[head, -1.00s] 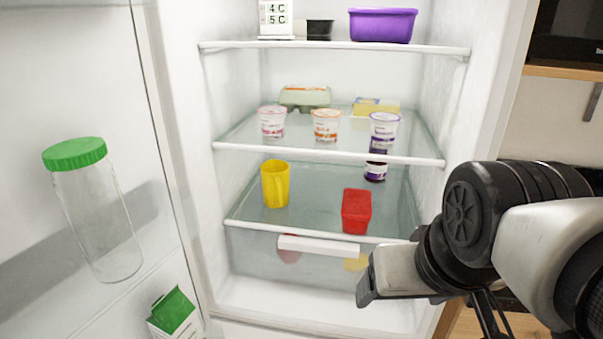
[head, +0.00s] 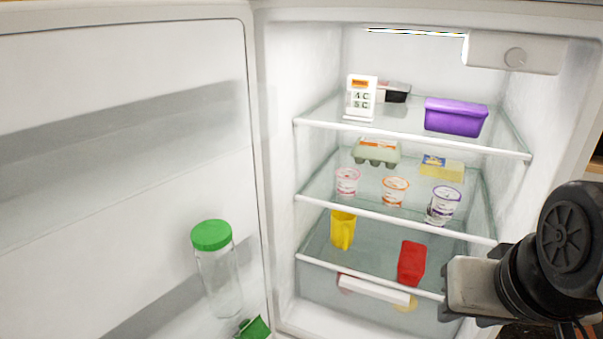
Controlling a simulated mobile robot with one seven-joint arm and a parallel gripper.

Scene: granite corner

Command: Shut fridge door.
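The fridge door (head: 130,130) stands wide open on the left, its inner side facing me. A clear jar with a green lid (head: 212,235) and a green carton (head: 254,328) are at its lower part. The fridge (head: 300,80) is open, with its lit shelves in full view. My gripper (head: 448,290) is at the lower right, in front of the fridge's lower right part and away from the door. Its fingers are seen from the side, so their opening cannot be made out.
Inside are a purple tub (head: 455,118), a white temperature display (head: 360,98), an egg box (head: 376,152), yogurt cups (head: 395,191), a yellow jug (head: 342,230) and a red container (head: 411,263). All sit behind the shelf fronts.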

